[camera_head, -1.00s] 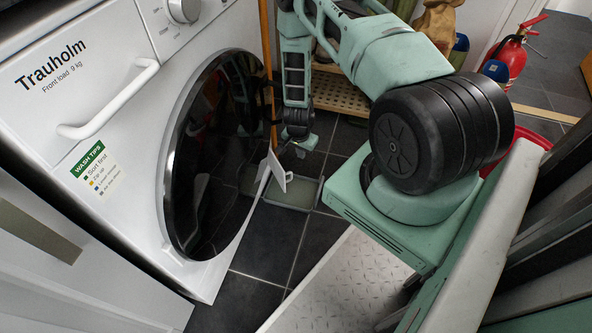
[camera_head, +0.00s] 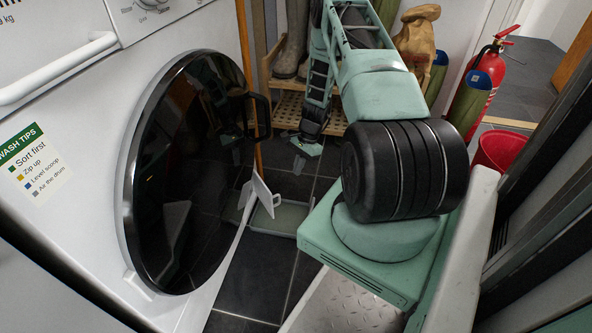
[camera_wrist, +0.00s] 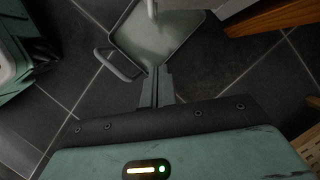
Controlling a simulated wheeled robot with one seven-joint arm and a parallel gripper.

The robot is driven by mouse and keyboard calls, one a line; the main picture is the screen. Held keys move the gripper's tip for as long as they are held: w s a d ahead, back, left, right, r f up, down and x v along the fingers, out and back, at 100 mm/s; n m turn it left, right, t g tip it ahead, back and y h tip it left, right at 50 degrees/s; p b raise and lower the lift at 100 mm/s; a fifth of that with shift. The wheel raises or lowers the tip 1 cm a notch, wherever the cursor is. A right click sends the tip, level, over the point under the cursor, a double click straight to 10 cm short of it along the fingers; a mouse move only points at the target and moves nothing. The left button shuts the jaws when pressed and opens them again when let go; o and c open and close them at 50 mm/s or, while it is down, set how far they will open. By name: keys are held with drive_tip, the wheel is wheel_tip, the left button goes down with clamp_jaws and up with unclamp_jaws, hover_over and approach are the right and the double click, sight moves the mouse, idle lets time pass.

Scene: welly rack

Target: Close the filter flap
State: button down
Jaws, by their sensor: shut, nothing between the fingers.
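The filter flap (camera_head: 262,192) is a small white panel low at the right edge of the washing machine (camera_head: 75,120). It stands open, sticking out from the front, with a small tab on its outer side. My gripper (camera_head: 311,149) hangs low over the floor, behind and to the right of the flap, apart from it. In the wrist view, my gripper (camera_wrist: 156,88) has its fingers together, empty, over the dark tiles. A thin white piece at the top of that view (camera_wrist: 153,8) may be the flap's edge.
A shallow grey-green tray (camera_head: 290,205) lies on the floor below the flap; its handle (camera_wrist: 119,66) shows in the wrist view. A wooden pole (camera_head: 246,60), slatted rack (camera_head: 285,112), fire extinguisher (camera_head: 474,88) and red bucket (camera_head: 498,150) stand around. Dark floor is clear before the tray.

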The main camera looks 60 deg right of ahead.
sight(279, 196)
drive_tip(key=w+a+f+b, duration=0.1)
drive_tip(key=a+f+b, duration=0.4)
drive_tip(key=a+f, duration=0.1)
drive_tip(key=shift+w, duration=0.2)
drive_tip(key=a+m+p, duration=0.1)
drive_tip(key=a+p, duration=0.2)
drive_tip(key=shift+w+r+m, duration=0.1)
drive_tip(key=shift+r+m, duration=0.05)
drive_tip(key=shift+m, duration=0.15)
drive_tip(key=shift+a+f, duration=0.2)
drive_tip(key=shift+a, duration=0.1)
